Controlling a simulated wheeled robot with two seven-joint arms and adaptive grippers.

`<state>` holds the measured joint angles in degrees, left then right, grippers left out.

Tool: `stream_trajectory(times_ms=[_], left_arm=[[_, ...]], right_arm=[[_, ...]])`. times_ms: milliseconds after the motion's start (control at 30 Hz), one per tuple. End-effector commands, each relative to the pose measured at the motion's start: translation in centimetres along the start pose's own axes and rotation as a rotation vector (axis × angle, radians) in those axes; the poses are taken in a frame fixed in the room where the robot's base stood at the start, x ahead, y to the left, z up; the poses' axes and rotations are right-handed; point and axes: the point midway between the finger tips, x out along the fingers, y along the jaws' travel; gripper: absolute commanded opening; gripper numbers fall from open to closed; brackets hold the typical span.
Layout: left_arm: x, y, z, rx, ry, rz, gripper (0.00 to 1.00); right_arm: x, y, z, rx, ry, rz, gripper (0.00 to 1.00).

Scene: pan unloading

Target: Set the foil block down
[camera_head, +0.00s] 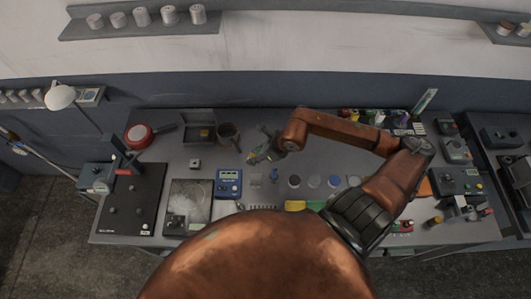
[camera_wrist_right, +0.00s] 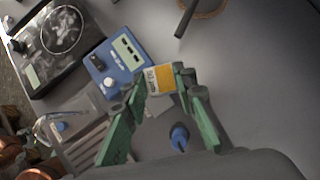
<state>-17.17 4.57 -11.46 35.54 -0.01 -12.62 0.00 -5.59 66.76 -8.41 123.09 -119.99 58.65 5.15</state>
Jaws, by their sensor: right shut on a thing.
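My right gripper (camera_head: 262,156) reaches over the middle of the bench from the right. In the right wrist view its green fingers (camera_wrist_right: 160,92) are shut on the foil block (camera_wrist_right: 159,78), a small block with a white and yellow face. The block shows as a small yellowish patch at the fingertips in the head view (camera_head: 250,157). Its underside is hidden, and I cannot tell how high it is above the bench. My left gripper is not in view.
The grey bench (camera_head: 205,158) has bare surface near the gripper. A blue device (camera_head: 228,183) stands close by, also in the wrist view (camera_wrist_right: 118,62).

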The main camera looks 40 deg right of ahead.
Motion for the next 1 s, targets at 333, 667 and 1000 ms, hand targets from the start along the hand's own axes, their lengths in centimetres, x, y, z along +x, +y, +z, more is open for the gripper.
stream_trajectory(times_ms=[333,667,1000], left_arm=[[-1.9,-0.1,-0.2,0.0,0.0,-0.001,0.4],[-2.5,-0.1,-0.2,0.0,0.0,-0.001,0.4],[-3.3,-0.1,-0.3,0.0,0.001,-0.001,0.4]], right_arm=[[3.8,-6.3,-3.5,0.005,0.001,0.001,0.0],[6.1,-8.1,-5.2,0.004,-0.001,0.004,0.0],[8.2,-8.1,-6.5,-0.002,-0.002,0.001,0.0]])
